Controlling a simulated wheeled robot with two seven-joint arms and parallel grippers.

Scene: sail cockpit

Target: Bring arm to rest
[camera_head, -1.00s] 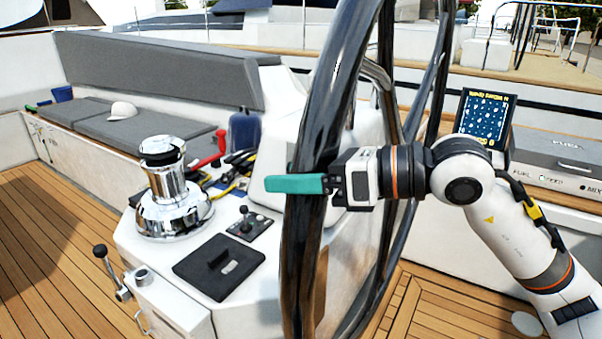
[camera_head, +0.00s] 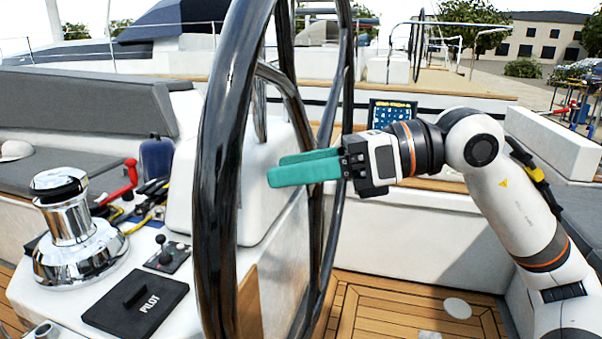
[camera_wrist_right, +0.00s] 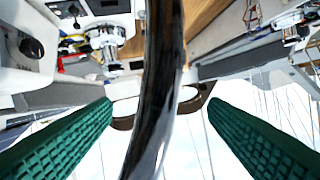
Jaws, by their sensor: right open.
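My right gripper (camera_head: 276,168) has teal fingers and comes in from the right in the head view. Its fingers are apart and it holds nothing. Its tips point left toward the near rim of the black steering wheel (camera_head: 222,170), with a small gap in the picture. In the right wrist view the wheel rim (camera_wrist_right: 157,60) runs upright between the two green ribbed fingers (camera_wrist_right: 160,108); how far beyond the tips it lies I cannot tell. My right arm (camera_head: 510,190) is bent, its forearm reaching left. My left gripper is not in view.
A white console with a chrome winch (camera_head: 75,230) and a black PILOT panel (camera_head: 137,304) stands left of the wheel. A lit screen (camera_head: 392,114) is behind my right wrist. Wooden deck (camera_head: 395,305) lies open below the arm. A grey bench (camera_head: 85,110) is at left.

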